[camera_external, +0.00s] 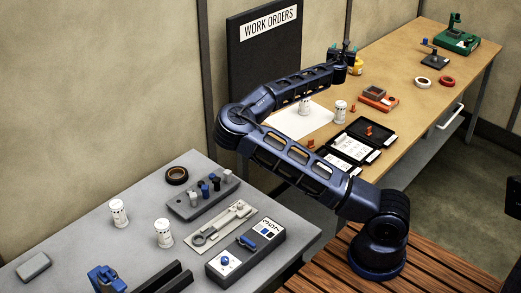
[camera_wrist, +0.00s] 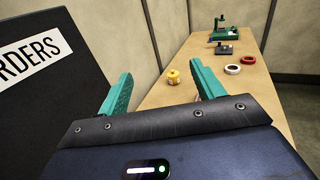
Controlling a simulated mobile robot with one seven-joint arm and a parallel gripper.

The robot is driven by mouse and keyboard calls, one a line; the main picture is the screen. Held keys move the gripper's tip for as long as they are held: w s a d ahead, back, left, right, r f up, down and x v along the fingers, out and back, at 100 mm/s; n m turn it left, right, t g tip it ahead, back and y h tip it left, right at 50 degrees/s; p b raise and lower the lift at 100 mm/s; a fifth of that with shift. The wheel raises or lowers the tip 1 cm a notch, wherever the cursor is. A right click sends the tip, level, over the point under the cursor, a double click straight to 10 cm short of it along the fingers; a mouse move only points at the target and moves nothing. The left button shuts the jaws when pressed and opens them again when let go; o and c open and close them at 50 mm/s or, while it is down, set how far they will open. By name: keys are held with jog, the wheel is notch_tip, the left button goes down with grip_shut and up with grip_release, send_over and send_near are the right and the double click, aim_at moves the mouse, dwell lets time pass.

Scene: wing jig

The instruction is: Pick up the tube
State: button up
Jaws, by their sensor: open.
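No object is plainly marked as the tube. White cylinders with dark marks stand upright: one (camera_external: 305,106) on a white sheet, one (camera_external: 340,112) beside the sheet, and two on the grey table (camera_external: 118,213) (camera_external: 163,233). My gripper is raised near the dark board.
The dark WORK ORDERS board (camera_external: 262,50) stands at the wall, close to my gripper. The bench holds an open black case (camera_external: 380,133), an orange device (camera_external: 378,97), white (camera_external: 422,82) and red (camera_external: 447,82) rings, and a green device (camera_external: 458,40). Bare bench lies between them.

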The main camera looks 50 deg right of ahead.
send_near(341, 103)
jog(key=x, duration=0.4)
jog(key=shift+w+d+f, duration=0.2)
jog(key=shift+w+f, duration=0.1)
jog(key=shift+f, duration=0.1)
jog(key=shift+d+f, duration=0.1)
jog(key=shift+f, duration=0.05)
jog(key=shift+f+x, duration=0.2)
jog(key=shift+x, duration=3.5)
jog(key=shift+s, duration=0.15)
jog(key=c, duration=1.1)
jog(key=shift+r, duration=0.15)
notch_tip(341, 103, up, 20)
jog(key=shift+f, duration=0.1)
